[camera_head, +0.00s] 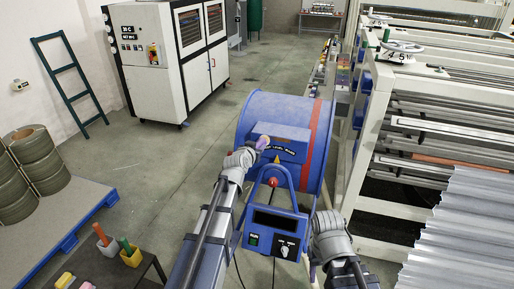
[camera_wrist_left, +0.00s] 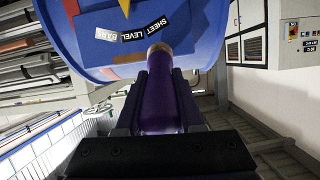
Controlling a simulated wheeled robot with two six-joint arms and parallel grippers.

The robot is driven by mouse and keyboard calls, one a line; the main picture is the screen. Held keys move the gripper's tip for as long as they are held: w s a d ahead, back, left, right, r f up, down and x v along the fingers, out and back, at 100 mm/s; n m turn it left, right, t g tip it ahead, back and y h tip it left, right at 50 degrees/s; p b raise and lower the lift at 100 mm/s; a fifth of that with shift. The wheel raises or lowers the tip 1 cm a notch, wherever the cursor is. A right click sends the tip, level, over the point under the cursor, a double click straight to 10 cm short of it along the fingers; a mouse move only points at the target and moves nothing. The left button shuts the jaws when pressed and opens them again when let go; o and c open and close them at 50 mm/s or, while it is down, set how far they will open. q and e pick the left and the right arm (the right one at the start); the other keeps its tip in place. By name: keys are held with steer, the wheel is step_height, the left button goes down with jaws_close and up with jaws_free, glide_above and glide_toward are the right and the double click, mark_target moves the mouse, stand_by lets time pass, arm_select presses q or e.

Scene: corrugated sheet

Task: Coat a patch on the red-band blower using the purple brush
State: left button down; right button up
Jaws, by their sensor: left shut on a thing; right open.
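The blower (camera_head: 258,112) is a large blue drum with a red band (camera_head: 319,135) around its right part. A lettered label and a yellow triangle are on its near face. My left gripper (camera_head: 255,150) is at that face, shut on the purple brush (camera_head: 264,142). In the left wrist view the purple brush (camera_wrist_left: 162,105) stands upright between the fingers, its pale tip close to the blue blower (camera_wrist_left: 190,28), beside the label. I cannot tell whether the tip touches. A brownish patch (camera_wrist_left: 124,71) shows left of the tip. My right gripper (camera_head: 325,218) is low, right of the control box.
A blue control box (camera_head: 272,222) with a dark display is below the drum. A white machine frame (camera_head: 368,125) and corrugated sheets (camera_head: 465,230) stand at right. A dark table (camera_head: 118,272) with coloured cups is at lower left. Floor is clear left of the drum.

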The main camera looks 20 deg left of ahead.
arm_select(q)
steer(key=shift+w, duration=0.9)
steer(key=shift+s+d, duration=0.2)
steer(key=shift+d, duration=1.8)
steer(key=shift+w, duration=0.1)
steer(key=shift+a, duration=2)
steer(key=shift+s+a, duration=0.1)
steer(key=shift+s, duration=2.85)
steer(key=shift+s, duration=0.1)
